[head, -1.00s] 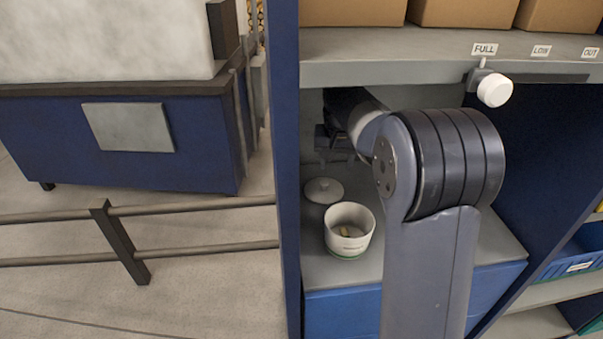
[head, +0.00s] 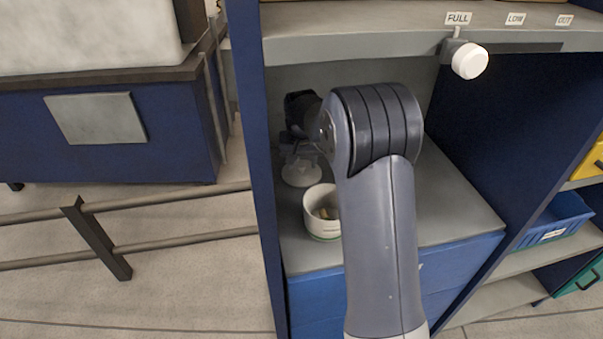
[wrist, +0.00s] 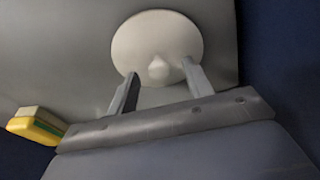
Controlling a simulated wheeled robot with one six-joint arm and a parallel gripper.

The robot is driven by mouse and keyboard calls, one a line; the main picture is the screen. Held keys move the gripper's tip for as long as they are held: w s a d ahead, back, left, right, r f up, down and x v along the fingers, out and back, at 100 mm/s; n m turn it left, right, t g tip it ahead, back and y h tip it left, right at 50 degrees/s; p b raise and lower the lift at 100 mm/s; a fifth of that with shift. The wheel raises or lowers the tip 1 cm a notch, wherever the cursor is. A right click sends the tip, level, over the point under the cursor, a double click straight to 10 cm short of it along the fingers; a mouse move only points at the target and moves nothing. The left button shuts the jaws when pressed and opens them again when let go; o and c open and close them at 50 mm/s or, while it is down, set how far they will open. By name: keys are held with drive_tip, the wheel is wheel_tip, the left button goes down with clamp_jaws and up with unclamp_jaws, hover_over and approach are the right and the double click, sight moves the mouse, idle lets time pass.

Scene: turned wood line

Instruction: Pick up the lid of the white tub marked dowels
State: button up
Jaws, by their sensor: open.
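The white lid (wrist: 157,40) lies on the grey shelf, off the tub, with its round knob facing my gripper (wrist: 160,71) in the wrist view. My gripper is open, with one finger on each side of the knob; I cannot tell whether they touch it. In the head view the lid (head: 301,177) lies just behind the white tub (head: 322,224), with my gripper (head: 299,156) right above it. The tub stands open and upright, with some pale pieces inside. My arm hides part of its right side, and its marking is too small to read.
A blue upright panel (head: 252,150) bounds the bay on the left, and a grey shelf (head: 370,40) with a white knob (head: 469,60) hangs above. A yellow and green block (wrist: 36,125) lies at the left in the wrist view. The shelf right of my arm is clear.

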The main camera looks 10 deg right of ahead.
drive_tip(key=shift+w+f, duration=0.1)
drive_tip(key=shift+f, duration=0.25)
drive_tip(key=shift+c, duration=0.3)
drive_tip(key=c, duration=1)
